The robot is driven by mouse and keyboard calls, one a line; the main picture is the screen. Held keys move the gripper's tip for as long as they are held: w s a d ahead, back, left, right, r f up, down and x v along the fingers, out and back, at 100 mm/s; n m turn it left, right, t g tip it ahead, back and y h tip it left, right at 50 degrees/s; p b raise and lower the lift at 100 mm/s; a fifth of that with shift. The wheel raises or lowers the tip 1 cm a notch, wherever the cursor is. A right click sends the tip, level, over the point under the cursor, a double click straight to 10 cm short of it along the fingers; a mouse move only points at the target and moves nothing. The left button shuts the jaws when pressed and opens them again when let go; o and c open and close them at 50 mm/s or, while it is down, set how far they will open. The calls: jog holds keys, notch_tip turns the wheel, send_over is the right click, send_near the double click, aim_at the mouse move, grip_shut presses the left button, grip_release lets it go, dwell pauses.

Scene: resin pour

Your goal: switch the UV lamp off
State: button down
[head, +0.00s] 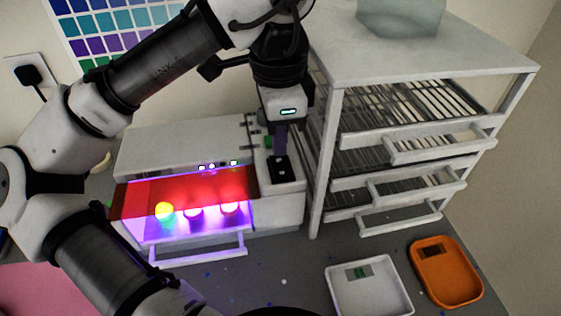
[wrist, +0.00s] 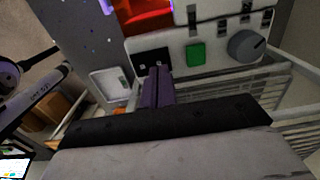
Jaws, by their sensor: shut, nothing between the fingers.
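The UV lamp is a white box (head: 185,140) with a red window (head: 185,190) in the head view. Purple light glows inside over several small round pieces, so it is lit. Its side panel, in the wrist view, carries a black switch plate (wrist: 146,58), a green button (wrist: 196,54) and a grey knob (wrist: 246,45). The black plate also shows in the head view (head: 281,174). My gripper (head: 280,154) is shut and empty, its tips close to the black plate. In the wrist view the fingertips (wrist: 157,72) overlap the plate's lower edge. I cannot tell whether they touch it.
A white rack (head: 400,150) with wire shelves and pulled-out drawers stands close on the right of the lamp. A wall plug (head: 32,75) is at the far left.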

aim_at(279, 159)
jog(key=shift+f+b, duration=0.45)
jog(key=shift+f, duration=0.5)
dwell(0.3)
jog(key=shift+r, duration=0.1)
notch_tip(279, 159, up, 7)
jog(key=p, duration=0.8)
dwell(0.6)
